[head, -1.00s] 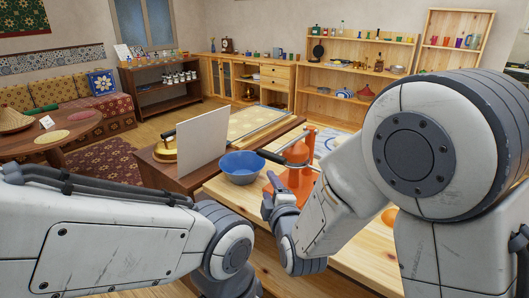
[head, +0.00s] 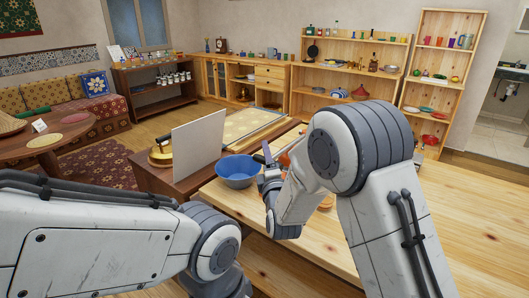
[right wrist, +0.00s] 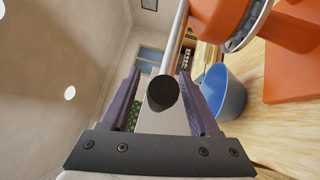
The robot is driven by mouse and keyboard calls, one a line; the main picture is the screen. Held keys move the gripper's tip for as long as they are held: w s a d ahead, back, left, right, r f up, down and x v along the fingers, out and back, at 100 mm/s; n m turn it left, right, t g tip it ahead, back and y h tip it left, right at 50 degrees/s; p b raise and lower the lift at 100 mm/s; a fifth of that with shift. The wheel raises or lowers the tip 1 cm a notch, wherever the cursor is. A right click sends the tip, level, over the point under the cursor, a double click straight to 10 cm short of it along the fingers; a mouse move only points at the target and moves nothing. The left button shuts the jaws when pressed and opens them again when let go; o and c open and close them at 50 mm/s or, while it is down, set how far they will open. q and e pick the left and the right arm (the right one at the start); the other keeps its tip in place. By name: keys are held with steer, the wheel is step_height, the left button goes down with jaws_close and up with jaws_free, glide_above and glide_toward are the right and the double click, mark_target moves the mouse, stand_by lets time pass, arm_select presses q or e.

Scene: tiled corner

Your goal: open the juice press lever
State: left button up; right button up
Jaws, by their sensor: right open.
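The juice press is orange-red. In the head view my right arm covers most of it, and only small orange parts (head: 284,160) show. In the right wrist view its orange body (right wrist: 290,75) fills the upper right. Its lever is a pale metal rod (right wrist: 178,35) ending in a black knob (right wrist: 162,93). My right gripper (right wrist: 160,80) is open, with one dark finger on each side of the knob and gaps visible. In the head view my right gripper (head: 266,160) is beside the blue bowl. My left arm is at lower left, its gripper out of view.
The blue bowl (head: 238,171) stands on the wooden table (head: 450,215), close to my right gripper. A pale upright panel (head: 198,146) stands left of it, near a brass-coloured pan (head: 160,155). The table's right side is clear.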

steer(key=shift+w+a, duration=0.1)
steer(key=shift+w, duration=0.3)
jaws_close()
stand_by(1.1)
